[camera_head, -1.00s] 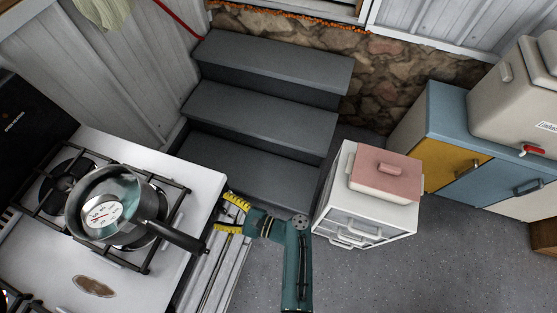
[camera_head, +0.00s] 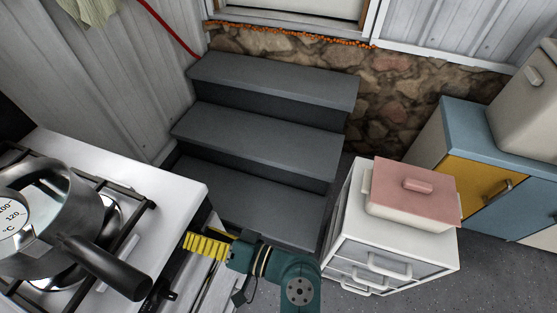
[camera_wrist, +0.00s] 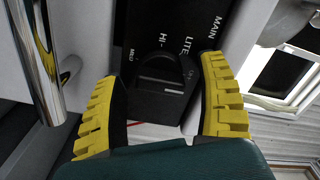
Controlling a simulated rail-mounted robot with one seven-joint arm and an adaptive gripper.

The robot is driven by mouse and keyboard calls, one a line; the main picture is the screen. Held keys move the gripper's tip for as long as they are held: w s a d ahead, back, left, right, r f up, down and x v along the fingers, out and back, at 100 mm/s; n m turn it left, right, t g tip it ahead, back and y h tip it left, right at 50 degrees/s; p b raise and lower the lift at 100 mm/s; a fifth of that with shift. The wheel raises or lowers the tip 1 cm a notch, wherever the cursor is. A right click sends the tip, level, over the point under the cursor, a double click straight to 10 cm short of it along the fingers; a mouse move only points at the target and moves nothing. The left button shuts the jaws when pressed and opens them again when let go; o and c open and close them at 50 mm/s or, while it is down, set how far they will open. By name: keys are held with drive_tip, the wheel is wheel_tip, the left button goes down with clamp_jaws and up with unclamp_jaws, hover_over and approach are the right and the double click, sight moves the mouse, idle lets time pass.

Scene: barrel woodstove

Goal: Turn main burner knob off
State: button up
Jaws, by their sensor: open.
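In the wrist view, the black main burner knob (camera_wrist: 160,76) sits on a black panel printed with MAIN, LITE and HI. My gripper (camera_wrist: 162,70) has its two yellow ribbed fingers spread, one on each side of the knob in the picture. I cannot tell if either finger touches it. In the head view, my gripper (camera_head: 192,244) is at the front edge of the white stove (camera_head: 175,195), fingers pointing toward the stove front. The panel and knob face away from this view, so the knob's setting does not show there.
A steel pot (camera_head: 60,215) stands on the burner grate, its black handle (camera_head: 110,268) reaching toward my gripper. A chrome bar (camera_wrist: 36,60) runs beside the panel. Grey steps (camera_head: 255,145) lie behind, and a white drawer unit (camera_head: 345,235) with a pink-lidded box (camera_head: 412,190) stands right.

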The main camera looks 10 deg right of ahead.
drive_tip(key=n+b, duration=0.2)
drive_tip(key=b, duration=0.1)
drive_tip(key=f+n+b, duration=0.1)
drive_tip(key=n+b, duration=0.1)
drive_tip(key=b, duration=0.1)
drive_tip(key=shift+a+b, duration=0.1)
drive_tip(key=shift+b, duration=0.25)
drive_tip(key=d, duration=0.1)
drive_tip(key=d+r+p, duration=0.1)
drive_tip(key=s+d+p, duration=0.1)
drive_tip(key=shift+s+r, duration=0.1)
drive_tip(key=shift+r, duration=0.15)
drive_tip(key=p+v, duration=0.4)
drive_tip(key=v, duration=0.9)
drive_tip(key=w+d+r+t+h+p, duration=0.1)
drive_tip(key=w+r+t+h+p, duration=0.1)
drive_tip(key=r+p, duration=0.8)
drive_tip(key=w+d+r+m+t+h+p, duration=0.1)
drive_tip(key=w+r+h+p, duration=0.4)
drive_tip(key=r+p, duration=0.6)
wheel_tip(320, 180, up, 4)
drive_tip(key=shift+w+r+m+t, duration=0.3)
drive_tip(key=shift+w+t, duration=0.3)
drive_tip(key=shift+w, duration=0.4)
drive_tip(key=shift+d, duration=0.1)
